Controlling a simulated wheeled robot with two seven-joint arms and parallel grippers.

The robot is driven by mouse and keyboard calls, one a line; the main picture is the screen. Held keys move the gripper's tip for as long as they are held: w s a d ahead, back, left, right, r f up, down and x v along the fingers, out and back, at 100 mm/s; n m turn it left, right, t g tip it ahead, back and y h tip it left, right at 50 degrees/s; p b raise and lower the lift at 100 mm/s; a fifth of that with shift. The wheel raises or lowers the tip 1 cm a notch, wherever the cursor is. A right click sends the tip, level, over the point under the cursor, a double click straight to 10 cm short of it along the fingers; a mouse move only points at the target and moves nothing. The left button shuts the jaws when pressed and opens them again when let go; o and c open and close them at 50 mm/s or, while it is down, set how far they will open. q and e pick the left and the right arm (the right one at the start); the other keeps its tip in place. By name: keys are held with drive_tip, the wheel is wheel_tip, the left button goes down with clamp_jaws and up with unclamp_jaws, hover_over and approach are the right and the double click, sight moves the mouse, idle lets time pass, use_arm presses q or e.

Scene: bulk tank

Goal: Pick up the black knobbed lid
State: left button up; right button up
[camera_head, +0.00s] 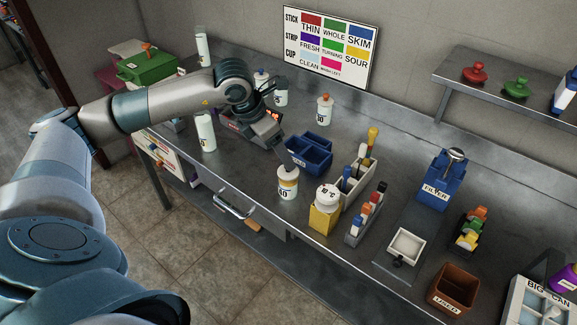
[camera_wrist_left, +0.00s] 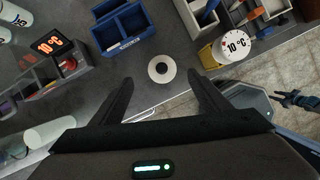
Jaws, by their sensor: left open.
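The black knobbed lid (camera_wrist_left: 161,69) shows from above in the left wrist view as a pale round disc with a dark knob in its middle. It appears to sit on the white jar marked 60 (camera_head: 288,187), which stands upright near the counter's front edge in the head view. My left gripper (camera_head: 284,157) points down over the jar. In the left wrist view its two fingers (camera_wrist_left: 161,80) are apart, one on each side of the lid, with nothing seen held between them.
A blue divided bin (camera_head: 309,153) stands just behind the jar. A yellow block with a white 10 °C dial (camera_head: 325,207) and a grey holder with sticks (camera_head: 355,182) are to its right. A drawer handle (camera_head: 233,207) juts out below the counter front.

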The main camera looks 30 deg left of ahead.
sight(285, 172)
use_arm(q)
drive_tip(key=shift+x, duration=1.1)
drive_tip(key=p, duration=0.1)
drive_tip(key=w+f+p, duration=0.1)
drive_tip(key=shift+d+f+p, duration=0.3)
drive_tip(key=shift+d+p, duration=0.1)
drive_tip(key=shift+p+x, duration=0.55)
drive_tip(key=shift+x, duration=0.45)
drive_tip(key=shift+w+d+f, duration=0.1)
drive_tip(key=shift+w+f, duration=0.1)
drive_tip(key=shift+f, duration=0.4)
drive_tip(key=c, duration=1.1)
